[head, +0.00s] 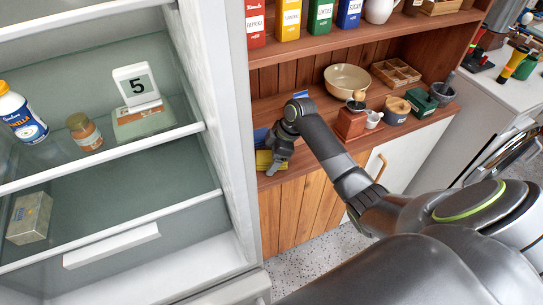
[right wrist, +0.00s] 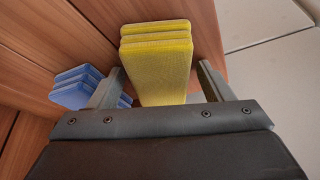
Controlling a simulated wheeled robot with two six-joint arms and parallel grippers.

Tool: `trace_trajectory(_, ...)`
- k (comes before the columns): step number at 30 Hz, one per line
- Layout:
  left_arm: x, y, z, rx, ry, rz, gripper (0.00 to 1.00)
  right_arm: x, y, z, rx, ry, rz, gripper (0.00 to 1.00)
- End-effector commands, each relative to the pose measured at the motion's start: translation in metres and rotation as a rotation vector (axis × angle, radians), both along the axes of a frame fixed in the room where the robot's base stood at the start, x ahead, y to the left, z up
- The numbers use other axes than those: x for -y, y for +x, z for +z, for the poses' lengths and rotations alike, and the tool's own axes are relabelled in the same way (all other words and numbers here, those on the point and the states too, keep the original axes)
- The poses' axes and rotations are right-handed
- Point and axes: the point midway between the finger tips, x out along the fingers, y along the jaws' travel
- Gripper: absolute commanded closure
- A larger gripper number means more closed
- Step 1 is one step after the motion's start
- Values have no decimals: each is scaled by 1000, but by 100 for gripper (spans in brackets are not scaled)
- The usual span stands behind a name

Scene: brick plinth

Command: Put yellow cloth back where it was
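The yellow cloth (right wrist: 158,70) is a thick folded stack in the right wrist view, lying between the two fingers of my right gripper (right wrist: 161,68). Small gaps show between the fingers and the cloth's sides, so the gripper looks open around it. In the head view the yellow cloth (head: 264,158) shows at the front left of the wooden cabinet's counter, partly hidden by my right gripper (head: 273,164). A blue folded cloth (right wrist: 76,88) lies to the left, partly behind a finger; it also shows in the head view (head: 260,136). My left gripper is not in view.
An open fridge (head: 220,130) stands close on the left. On the counter are a coffee grinder (head: 351,122), a small white cup (head: 373,119), a lidded pot (head: 394,110) and a green box (head: 420,102). A bowl (head: 347,80) sits behind them.

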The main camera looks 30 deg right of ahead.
Motion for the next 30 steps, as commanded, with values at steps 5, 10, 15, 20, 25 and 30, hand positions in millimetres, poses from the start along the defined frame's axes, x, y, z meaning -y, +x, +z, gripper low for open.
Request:
trace_trajectory(5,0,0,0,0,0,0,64,0,-1,-1,-3,1,0,26)
trace_trajectory(10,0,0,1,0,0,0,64,3,-1,10,1,1,1,26)
trace_trajectory(15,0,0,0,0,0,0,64,15,-6,39,4,-3,0,26)
trace_trajectory(20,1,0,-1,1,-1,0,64,27,-12,72,4,-3,1,26)
trace_trajectory(25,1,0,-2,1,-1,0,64,37,-17,99,2,-2,0,26)
trace_trajectory(30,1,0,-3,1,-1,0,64,41,-20,112,0,0,0,26)
